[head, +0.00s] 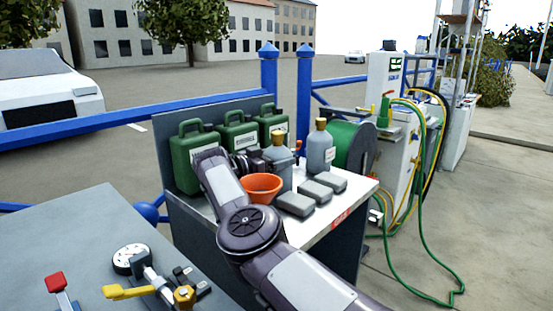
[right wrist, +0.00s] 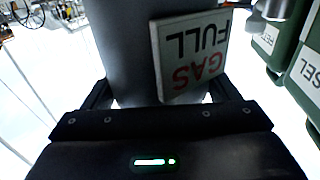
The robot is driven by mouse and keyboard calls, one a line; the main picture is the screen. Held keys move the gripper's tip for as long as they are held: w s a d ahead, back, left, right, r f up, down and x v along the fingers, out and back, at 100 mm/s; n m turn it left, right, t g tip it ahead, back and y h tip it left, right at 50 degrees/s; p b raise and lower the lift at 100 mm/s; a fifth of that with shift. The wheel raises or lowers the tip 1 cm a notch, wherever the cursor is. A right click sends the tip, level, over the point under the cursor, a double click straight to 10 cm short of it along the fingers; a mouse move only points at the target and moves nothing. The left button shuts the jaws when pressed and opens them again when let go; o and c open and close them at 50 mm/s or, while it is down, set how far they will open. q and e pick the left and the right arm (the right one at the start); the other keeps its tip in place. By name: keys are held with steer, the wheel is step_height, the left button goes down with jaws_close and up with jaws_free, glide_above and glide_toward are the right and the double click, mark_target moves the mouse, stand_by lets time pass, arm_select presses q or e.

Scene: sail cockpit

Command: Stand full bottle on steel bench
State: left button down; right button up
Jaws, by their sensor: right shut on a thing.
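My right gripper (head: 268,160) is shut on a grey gas bottle (head: 283,175) with a gold cap, at the pale-topped bench (head: 345,205). The bottle looks upright; its base is partly hidden, so I cannot tell whether it touches the top. In the right wrist view the grey bottle (right wrist: 115,45) fills the space between the fingers, and its label (right wrist: 190,55) reads GAS FULL, upside down. A second grey bottle (head: 318,152) with a gold cap and a pale label stands to the right. My left gripper is out of view.
Green jerrycans (head: 186,160) stand along the bench's back.

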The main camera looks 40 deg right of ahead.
steer(key=shift+r, duration=0.1)
steer(key=o, duration=1.3)
